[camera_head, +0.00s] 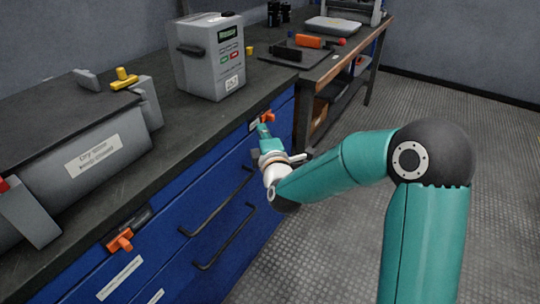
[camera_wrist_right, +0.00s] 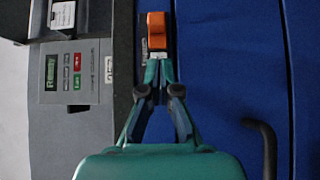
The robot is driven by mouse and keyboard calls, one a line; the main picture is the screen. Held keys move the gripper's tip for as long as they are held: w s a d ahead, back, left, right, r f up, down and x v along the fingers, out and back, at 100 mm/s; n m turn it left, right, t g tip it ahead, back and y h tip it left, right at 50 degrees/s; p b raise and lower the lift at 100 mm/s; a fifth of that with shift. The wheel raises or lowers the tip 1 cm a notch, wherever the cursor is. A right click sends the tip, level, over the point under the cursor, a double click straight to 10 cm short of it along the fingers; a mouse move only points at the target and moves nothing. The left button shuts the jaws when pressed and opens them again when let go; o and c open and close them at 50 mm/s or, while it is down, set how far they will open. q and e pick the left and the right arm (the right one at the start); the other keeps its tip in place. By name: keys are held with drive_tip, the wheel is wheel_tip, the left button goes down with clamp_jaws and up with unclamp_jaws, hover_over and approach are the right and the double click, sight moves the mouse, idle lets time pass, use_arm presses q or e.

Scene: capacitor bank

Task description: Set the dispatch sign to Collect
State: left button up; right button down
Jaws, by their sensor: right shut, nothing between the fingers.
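A small orange sliding piece (camera_head: 268,117) sits on the upper blue front of the cabinet, near its right end. In the wrist view this orange piece (camera_wrist_right: 157,30) lies just beyond my fingertips, with a small pale label beside it. I cannot read any word on it. A second orange piece (camera_head: 122,240) sits in a dark slot on the cabinet front at the lower left. My right gripper (camera_head: 263,130) is shut and empty, its tips close to the first orange piece; I cannot tell if they touch. It also shows in the wrist view (camera_wrist_right: 158,72). My left gripper is not in view.
A grey device (camera_head: 210,62) with a green display stands on the dark counter (camera_head: 190,120). A grey labelled cylinder unit (camera_head: 95,155) lies at left. Black drawer handles (camera_head: 225,235) stick out below my gripper. A workbench (camera_head: 325,68) stands behind; the floor at right is open.

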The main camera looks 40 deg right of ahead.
drive_tip(key=p+v, duration=0.1)
drive_tip(key=v, duration=0.9)
drive_tip(key=shift+a, duration=0.2)
drive_tip(key=shift+f, duration=0.15)
drive_tip(key=s+a+f+g+y, duration=0.15)
drive_tip(key=a+f, duration=0.25)
drive_tip(key=f, duration=0.5)
drive_tip(key=s+a+f+m+g+y, duration=0.1)
drive_tip(key=a+f+g+y, duration=0.2)
drive_tip(key=f, duration=0.7)
drive_tip(key=s+a+f+g+y, duration=0.1)
drive_tip(key=a+f+g+y, duration=0.2)
drive_tip(key=f, duration=0.6)
drive_tip(key=s+a+f+m+g+y, duration=0.3)
drive_tip(key=s+a+f+m+g, duration=0.4)
drive_tip(key=s+f, duration=0.4)
drive_tip(key=s+a+m+g, duration=0.2)
drive_tip(key=s+a+m, duration=0.1)
drive_tip(key=s+m, duration=0.3)
wheel_tip(320, 180, up, 34)
drive_tip(key=m+p, duration=0.1)
drive_tip(key=p, duration=3.3)
drive_tip(key=shift+w+m, duration=0.3)
drive_tip(key=shift+w, duration=0.05)
